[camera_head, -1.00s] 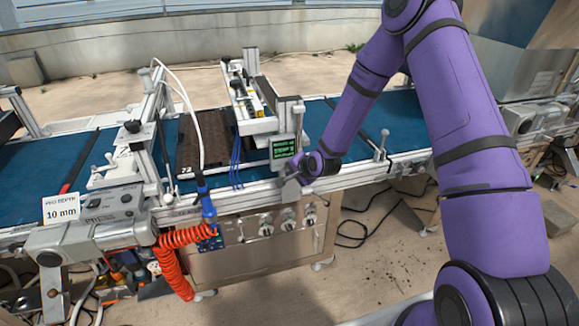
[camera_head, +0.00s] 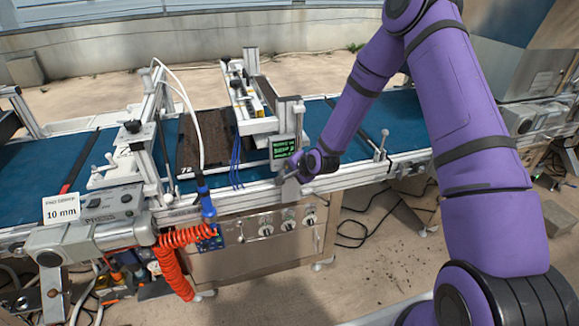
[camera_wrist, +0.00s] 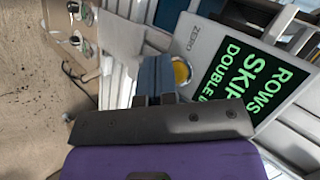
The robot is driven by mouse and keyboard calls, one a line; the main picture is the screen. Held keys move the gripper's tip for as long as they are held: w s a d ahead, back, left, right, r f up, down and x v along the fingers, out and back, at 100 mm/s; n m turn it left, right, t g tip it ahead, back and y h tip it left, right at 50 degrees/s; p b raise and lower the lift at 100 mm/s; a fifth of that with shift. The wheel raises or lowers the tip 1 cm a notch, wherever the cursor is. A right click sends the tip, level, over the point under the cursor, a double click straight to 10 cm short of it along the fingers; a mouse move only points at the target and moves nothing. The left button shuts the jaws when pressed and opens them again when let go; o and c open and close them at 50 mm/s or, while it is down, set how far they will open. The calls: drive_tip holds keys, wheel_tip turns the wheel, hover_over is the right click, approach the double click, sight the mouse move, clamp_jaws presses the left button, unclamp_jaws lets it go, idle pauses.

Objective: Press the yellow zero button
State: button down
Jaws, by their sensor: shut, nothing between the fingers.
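The yellow zero button (camera_wrist: 181,73) sits in a silver ring on a grey panel, beside the printed word ZERO, in the wrist view. My gripper (camera_wrist: 155,74) is shut and empty, its blue fingertips in front of the button's left part and hiding it. I cannot tell whether they touch it. In the head view my gripper (camera_head: 290,188) is at the lower edge of the display unit, and the button is hidden there. The dark display (camera_head: 284,147) carries green text; in the wrist view the display (camera_wrist: 254,80) shows words including ROWS and SKIP.
The blue conveyor belt (camera_head: 350,123) runs behind the panel, with a dark tray (camera_head: 207,140) on it. A steel cabinet with knobs (camera_head: 265,230) stands below. A red coiled hose (camera_head: 172,262) hangs at the left, near a 10 mm sign (camera_head: 61,208).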

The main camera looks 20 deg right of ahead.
drive_tip(key=shift+w, duration=0.5)
idle(0.7)
drive_tip(key=shift+s, duration=0.95)
drive_tip(key=s, duration=0.5)
idle(0.4)
idle(0.5)
